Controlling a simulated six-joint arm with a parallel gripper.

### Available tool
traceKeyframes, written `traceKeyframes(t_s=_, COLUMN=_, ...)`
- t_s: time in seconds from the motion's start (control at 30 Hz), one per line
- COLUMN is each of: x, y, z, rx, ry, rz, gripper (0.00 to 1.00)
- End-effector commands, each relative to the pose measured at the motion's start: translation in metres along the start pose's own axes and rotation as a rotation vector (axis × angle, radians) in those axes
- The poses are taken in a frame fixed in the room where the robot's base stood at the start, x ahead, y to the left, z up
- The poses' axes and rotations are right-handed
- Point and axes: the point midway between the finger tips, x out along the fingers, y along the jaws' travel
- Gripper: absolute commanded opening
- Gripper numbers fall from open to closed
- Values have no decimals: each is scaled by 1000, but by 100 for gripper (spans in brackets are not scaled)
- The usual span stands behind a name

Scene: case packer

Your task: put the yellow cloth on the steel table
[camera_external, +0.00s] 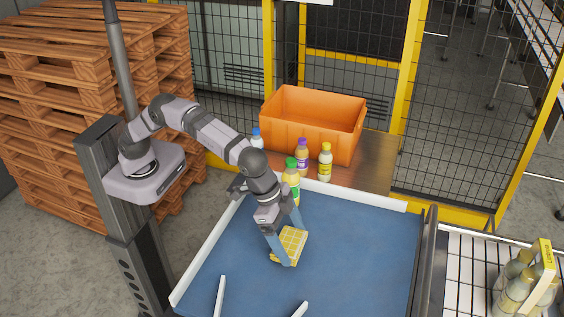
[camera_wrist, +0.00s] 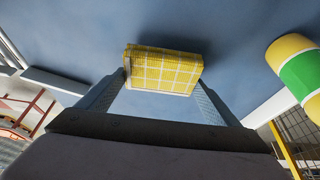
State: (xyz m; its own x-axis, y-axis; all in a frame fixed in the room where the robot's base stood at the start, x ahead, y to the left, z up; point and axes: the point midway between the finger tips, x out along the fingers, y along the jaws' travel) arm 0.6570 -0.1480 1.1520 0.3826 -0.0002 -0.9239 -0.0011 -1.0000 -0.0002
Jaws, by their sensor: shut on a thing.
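The yellow cloth (camera_external: 291,244) is a folded pad with a white grid pattern. My gripper (camera_external: 289,246) is shut on it, with one finger on each side. It also shows between the fingertips in the wrist view (camera_wrist: 163,69). The cloth is over the blue surface (camera_external: 350,240); I cannot tell whether it touches it. A brownish, slightly shiny table (camera_external: 372,172), which may be the steel table, stands behind the blue surface. It carries an orange crate (camera_external: 310,135) and bottles.
A green-capped bottle (camera_external: 291,180) stands close behind my wrist. Purple-capped (camera_external: 302,155) and yellow-capped (camera_external: 325,162) bottles stand before the crate. A white rail (camera_external: 365,198) edges the blue surface. The brownish table is bare at the crate's right.

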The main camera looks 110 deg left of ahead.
Motion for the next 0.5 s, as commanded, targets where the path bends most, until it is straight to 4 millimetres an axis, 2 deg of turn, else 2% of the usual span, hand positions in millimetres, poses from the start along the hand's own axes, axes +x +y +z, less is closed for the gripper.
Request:
traceKeyframes(t_s=0.3, x=-46, y=0, z=-20, rx=-1, ry=4, rz=1, gripper=60)
traceKeyframes(t_s=0.5, x=-68, y=0, z=-28, rx=0, ry=2, rz=0, gripper=60)
